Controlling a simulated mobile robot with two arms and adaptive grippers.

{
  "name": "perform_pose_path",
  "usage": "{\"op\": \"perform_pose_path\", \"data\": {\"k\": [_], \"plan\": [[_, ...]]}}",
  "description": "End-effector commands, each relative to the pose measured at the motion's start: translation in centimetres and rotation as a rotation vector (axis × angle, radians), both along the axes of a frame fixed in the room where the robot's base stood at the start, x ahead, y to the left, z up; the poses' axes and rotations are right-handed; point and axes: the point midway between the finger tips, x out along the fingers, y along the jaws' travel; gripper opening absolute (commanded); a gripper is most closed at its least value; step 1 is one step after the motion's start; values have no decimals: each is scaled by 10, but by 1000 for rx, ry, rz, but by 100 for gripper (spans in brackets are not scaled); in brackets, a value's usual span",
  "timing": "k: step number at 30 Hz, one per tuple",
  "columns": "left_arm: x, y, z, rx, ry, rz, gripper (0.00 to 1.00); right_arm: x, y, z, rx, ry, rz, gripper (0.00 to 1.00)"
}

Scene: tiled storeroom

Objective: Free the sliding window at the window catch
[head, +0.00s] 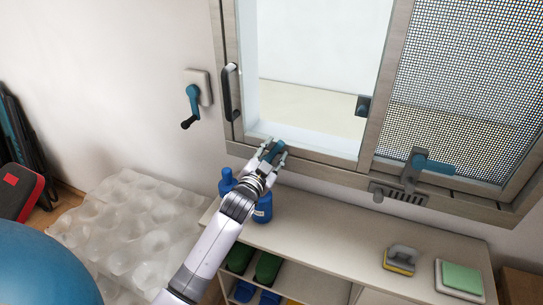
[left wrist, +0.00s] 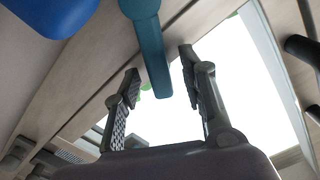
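The sliding window's frame (head: 385,85) fills the upper right of the head view. A teal lever (left wrist: 152,50) comes down from the top of the left wrist view, its free end between my left gripper's fingers. My left gripper (head: 272,152) is at the lower left of the window frame; it also shows in the left wrist view (left wrist: 160,82). Its fingers are apart, with gaps on both sides of the lever. A second teal lever (head: 433,165) on a grey mount sits on the lower right frame. I cannot tell which is the catch. My right gripper is out of view.
A black pull handle (head: 231,92) is on the window's left side. A teal crank (head: 194,100) is on the wall. Blue bottles (head: 263,208) stand under my left gripper on the shelf unit (head: 340,235), with a brush (head: 401,258) and a green sponge (head: 462,278) farther right.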

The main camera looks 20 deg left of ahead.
Motion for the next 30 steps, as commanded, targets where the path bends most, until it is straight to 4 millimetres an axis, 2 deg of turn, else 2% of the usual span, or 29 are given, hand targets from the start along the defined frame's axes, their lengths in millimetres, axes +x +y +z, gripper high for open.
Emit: {"op": "perform_pose_path", "data": {"k": [5,18,24,30], "plan": [[-14,1,-2,1,1,0,38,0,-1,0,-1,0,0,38],[-99,3,-2,0,2,0,38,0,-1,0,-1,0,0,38],[-117,4,-1,0,2,1,38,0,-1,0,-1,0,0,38],[-120,4,0,0,1,0,38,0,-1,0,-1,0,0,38]]}}
